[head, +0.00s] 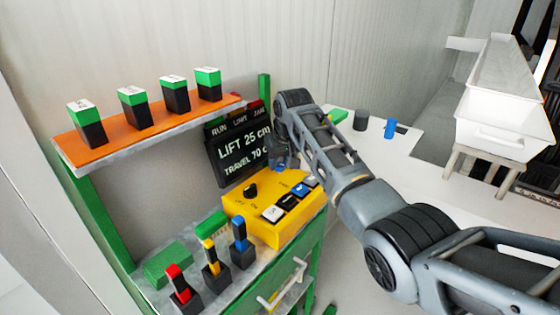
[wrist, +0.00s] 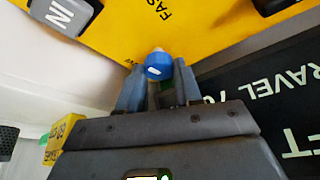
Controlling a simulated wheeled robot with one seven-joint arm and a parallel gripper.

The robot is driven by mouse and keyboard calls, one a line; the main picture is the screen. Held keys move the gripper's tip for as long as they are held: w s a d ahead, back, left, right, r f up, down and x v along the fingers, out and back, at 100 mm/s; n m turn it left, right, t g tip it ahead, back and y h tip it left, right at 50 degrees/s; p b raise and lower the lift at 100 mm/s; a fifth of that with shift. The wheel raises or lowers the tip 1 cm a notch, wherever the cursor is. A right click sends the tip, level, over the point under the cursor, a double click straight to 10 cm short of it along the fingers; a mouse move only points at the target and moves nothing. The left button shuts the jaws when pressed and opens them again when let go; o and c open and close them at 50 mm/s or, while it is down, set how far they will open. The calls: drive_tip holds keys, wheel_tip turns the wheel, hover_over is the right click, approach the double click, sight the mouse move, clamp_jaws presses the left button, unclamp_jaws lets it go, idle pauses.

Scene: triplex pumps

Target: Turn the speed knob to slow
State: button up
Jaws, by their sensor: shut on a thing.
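The yellow control box (head: 240,208) sits on the green bench below the display. A blue knob (wrist: 158,66) with a small white mark is on its yellow face, and the word FAST is printed nearby in the wrist view. My gripper (wrist: 157,76) is shut on this knob, one finger on each side. In the head view my gripper (head: 284,160) reaches down at the back of the box, and the arm hides much of the knob.
A black knob (head: 250,190) and several push buttons (head: 273,213) are on the same box. The display panel (head: 240,150) stands close behind. Red, yellow and blue levers (head: 239,236) stand at front left. An orange shelf (head: 150,133) carries several green-topped blocks.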

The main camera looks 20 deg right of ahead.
drive_tip(key=n+y+b, duration=0.1)
drive_tip(key=n, duration=0.3)
drive_tip(key=shift+d+y, duration=0.15)
drive_tip(key=shift+y, duration=0.25)
drive_tip(key=n+g+y+b, duration=0.1)
drive_tip(key=n+b, duration=0.1)
drive_tip(key=n, duration=0.2)
drive_tip(key=shift+w+f, duration=0.1)
drive_tip(key=shift+f, duration=0.05)
drive_tip(key=n+b, duration=0.2)
drive_tip(key=b, duration=0.1)
drive_tip(key=n+g+y+b, duration=0.1)
drive_tip(key=n+b, duration=0.2)
drive_tip(key=shift+w+d+f+g, duration=0.1)
drive_tip(key=shift+f+g, duration=0.05)
drive_tip(key=shift+g, duration=0.15)
drive_tip(key=n+g+b, duration=0.1)
drive_tip(key=n+b, duration=0.2)
drive_tip(key=b, duration=0.2)
drive_tip(key=shift+r+y, duration=0.2)
drive_tip(key=shift+y, duration=0.2)
drive_tip(key=shift+r+n, duration=0.1)
drive_tip(key=shift+n, duration=0.2)
drive_tip(key=o, duration=1)
drive_tip(key=shift+o, duration=0.2)
drive_tip(key=v, duration=0.7)
drive_tip(key=shift+r+b, duration=0.3)
drive_tip(key=shift+r, duration=0.1)
